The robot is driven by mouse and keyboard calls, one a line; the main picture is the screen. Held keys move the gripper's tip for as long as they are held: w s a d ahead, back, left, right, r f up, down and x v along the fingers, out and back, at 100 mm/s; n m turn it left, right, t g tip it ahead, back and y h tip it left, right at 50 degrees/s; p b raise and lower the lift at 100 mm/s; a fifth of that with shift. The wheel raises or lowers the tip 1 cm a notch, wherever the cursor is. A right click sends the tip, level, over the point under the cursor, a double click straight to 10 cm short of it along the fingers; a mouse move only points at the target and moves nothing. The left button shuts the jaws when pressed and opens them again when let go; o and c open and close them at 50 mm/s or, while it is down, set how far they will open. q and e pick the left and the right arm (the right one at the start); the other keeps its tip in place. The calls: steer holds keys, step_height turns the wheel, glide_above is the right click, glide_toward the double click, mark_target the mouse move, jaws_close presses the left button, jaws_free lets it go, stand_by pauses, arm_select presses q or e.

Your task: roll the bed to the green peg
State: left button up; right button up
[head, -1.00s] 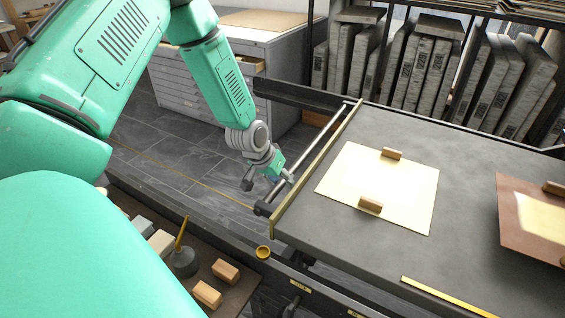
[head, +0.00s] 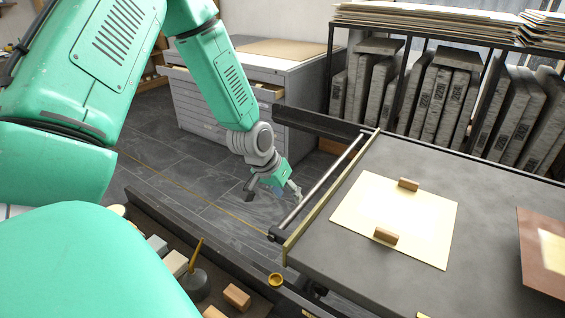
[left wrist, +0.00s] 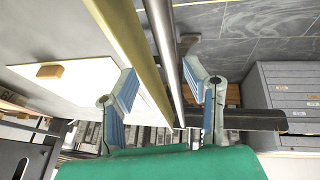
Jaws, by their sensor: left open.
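The bed (head: 345,254) is a wide grey slab with a brass-coloured edge strip (head: 322,205) and a steel bar (head: 318,187) along its left end. My left gripper (head: 272,192) is open and empty in the head view, just left of the bar with a small gap. In the left wrist view, the bar (left wrist: 166,45) and brass strip (left wrist: 130,40) run between and past the spread fingers of that gripper (left wrist: 160,85); how near they are in depth I cannot tell. I see no green peg. My right gripper is not in view.
A cream sheet (head: 365,205) with two wooden blocks and a copper-coloured plate (head: 540,265) lie on the bed. A dark rail (head: 318,124) runs behind it. A grey drawer cabinet (head: 285,85) and upright stone slabs (head: 445,100) stand beyond.

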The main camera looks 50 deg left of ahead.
arm_select(q)
steer(key=shift+v, duration=1.95)
